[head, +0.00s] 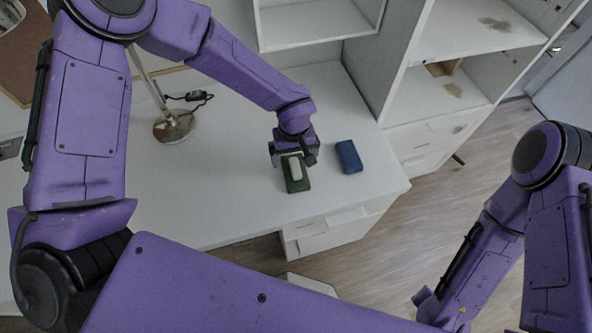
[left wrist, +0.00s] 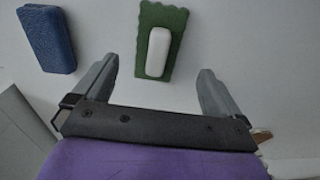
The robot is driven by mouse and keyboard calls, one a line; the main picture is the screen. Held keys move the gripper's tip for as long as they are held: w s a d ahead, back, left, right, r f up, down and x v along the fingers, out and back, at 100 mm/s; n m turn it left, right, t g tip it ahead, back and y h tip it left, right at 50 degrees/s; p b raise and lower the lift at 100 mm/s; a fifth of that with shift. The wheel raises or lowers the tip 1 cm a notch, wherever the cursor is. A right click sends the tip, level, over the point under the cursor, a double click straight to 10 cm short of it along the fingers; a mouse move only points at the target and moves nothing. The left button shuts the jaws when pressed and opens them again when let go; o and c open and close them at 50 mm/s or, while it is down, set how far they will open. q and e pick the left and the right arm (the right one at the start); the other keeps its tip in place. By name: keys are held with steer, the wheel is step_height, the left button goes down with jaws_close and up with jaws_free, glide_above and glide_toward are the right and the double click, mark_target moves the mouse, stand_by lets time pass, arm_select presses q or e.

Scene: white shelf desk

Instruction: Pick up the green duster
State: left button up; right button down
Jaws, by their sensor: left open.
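The green duster (head: 303,185) lies on the white desk, a green pad with a white block on top. In the left wrist view the green duster (left wrist: 176,20) shows between the fingers, toward the top of the picture, its white block nearest the gripper. My left gripper (head: 293,158) is above the back part of the duster, and its wrist hides some of it. In the left wrist view the left gripper (left wrist: 158,80) has its fingers wide apart with nothing held. My right arm shows at the right of the head view, but its gripper cannot be made out.
A blue block-shaped duster (head: 349,157) lies on the desk (head: 235,205) just right of the green one; it also shows in the left wrist view (left wrist: 46,38). A lamp base (head: 174,127) stands at the left. White shelves (head: 455,90) rise at the back right.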

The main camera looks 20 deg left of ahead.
mark_target(295, 167)
arm_select(q)
step_height(295, 167, down, 6)
steer(key=shift+w+d+f+p, duration=0.1)
steer(key=shift+f+p, duration=0.15)
steer(key=shift+p, duration=0.45)
steer(key=shift+w+f, duration=0.15)
steer(key=shift+f, duration=0.3)
steer(key=c, duration=1.1)
